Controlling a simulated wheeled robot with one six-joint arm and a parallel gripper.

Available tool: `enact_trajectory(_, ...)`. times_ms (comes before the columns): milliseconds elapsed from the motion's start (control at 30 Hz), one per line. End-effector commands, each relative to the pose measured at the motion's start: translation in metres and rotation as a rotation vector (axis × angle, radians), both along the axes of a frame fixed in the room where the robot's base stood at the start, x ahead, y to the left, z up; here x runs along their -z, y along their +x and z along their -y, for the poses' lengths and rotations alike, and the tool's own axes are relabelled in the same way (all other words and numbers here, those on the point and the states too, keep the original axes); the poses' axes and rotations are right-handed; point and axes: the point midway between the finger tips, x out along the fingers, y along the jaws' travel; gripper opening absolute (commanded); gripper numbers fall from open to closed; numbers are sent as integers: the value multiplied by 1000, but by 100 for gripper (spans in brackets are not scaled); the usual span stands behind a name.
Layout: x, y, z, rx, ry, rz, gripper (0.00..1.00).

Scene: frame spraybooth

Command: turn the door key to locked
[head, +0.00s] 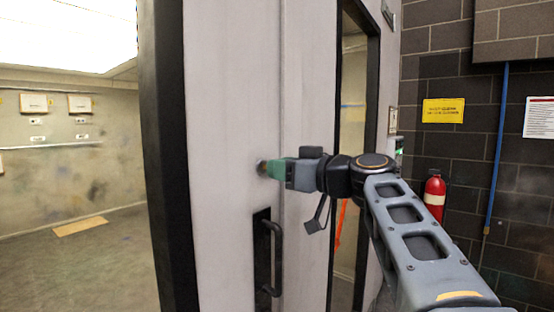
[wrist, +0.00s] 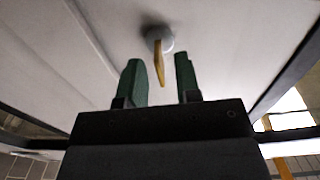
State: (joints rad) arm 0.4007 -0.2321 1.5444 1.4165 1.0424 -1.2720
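The yellow key (wrist: 160,65) sits in a round grey lock (wrist: 152,36) on the pale door in the wrist view. Its flat bow hangs towards the camera and looks close to upright in that picture, slightly slanted. My gripper (wrist: 158,72) has its two green fingers apart, one on each side of the key, with a visible gap on both sides. In the head view my gripper (head: 274,168) is up against the pale grey door (head: 225,120), just above the handle. The lock (head: 262,167) shows only as a small dark round edge there, and the key is hidden by the fingers.
A black door handle (head: 274,258) stands out just below my gripper. A red fire extinguisher (head: 434,195) and a blue pipe (head: 496,150) are on the dark block wall at right.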

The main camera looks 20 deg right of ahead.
Motion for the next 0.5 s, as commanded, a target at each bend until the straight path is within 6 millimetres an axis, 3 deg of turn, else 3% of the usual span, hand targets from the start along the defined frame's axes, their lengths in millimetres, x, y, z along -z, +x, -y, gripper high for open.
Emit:
enact_trajectory(200, 0, 12, -9, -1, 1, -2, 31)
enact_trajectory(500, 1, 14, -11, -1, 0, -1, 31)
